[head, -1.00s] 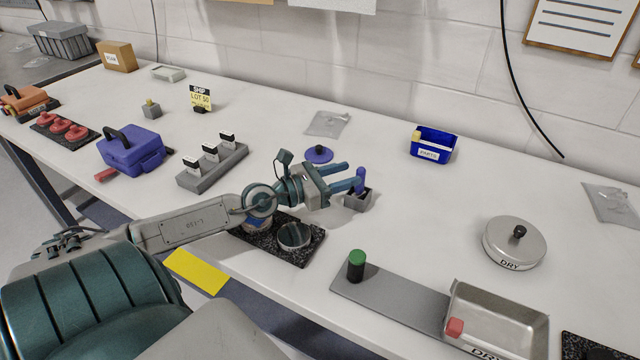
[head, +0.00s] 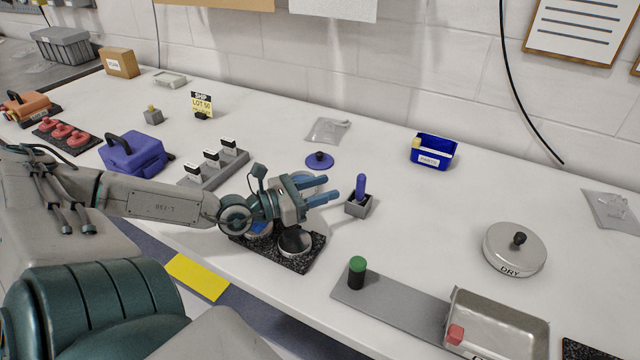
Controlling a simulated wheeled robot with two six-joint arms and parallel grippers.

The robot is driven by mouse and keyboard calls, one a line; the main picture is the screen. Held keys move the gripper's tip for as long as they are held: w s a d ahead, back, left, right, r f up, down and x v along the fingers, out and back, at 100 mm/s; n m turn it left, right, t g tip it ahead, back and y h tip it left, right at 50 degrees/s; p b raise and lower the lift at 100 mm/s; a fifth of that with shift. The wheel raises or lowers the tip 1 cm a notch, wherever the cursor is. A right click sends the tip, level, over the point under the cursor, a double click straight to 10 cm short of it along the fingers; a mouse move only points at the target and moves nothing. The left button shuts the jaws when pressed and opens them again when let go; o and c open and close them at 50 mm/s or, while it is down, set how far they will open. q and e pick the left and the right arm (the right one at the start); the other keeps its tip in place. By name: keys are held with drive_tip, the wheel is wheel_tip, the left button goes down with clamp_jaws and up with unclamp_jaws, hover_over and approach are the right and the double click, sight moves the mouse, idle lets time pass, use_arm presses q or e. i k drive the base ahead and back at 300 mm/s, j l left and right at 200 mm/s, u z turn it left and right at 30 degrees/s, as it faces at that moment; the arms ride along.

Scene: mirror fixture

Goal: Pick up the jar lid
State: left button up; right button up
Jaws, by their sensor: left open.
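A small blue disc-shaped lid with a black knob (head: 319,160) lies on the white bench beyond my left gripper. A larger silver lid marked DRY, with a black knob (head: 514,247), lies farther right. Which of them is the jar lid I cannot tell for certain. A pale round thing (head: 308,179) is partly hidden behind my left gripper. Two round jars stand on a speckled black mat (head: 306,262), one bluish inside (head: 259,231) and one dark (head: 295,242). My left gripper (head: 331,191) is open and empty, above the bench beside these jars. My right gripper is not in view.
A grey block with an upright blue peg (head: 361,188) stands just right of my left fingertips. A grey plate (head: 400,300) bears a green-topped cylinder (head: 357,270), beside a metal pan (head: 510,318). A grey rack (head: 214,172) stands left. The bench centre right is clear.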

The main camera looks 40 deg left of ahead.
sight(319, 161)
drive_tip(key=u, duration=1.45)
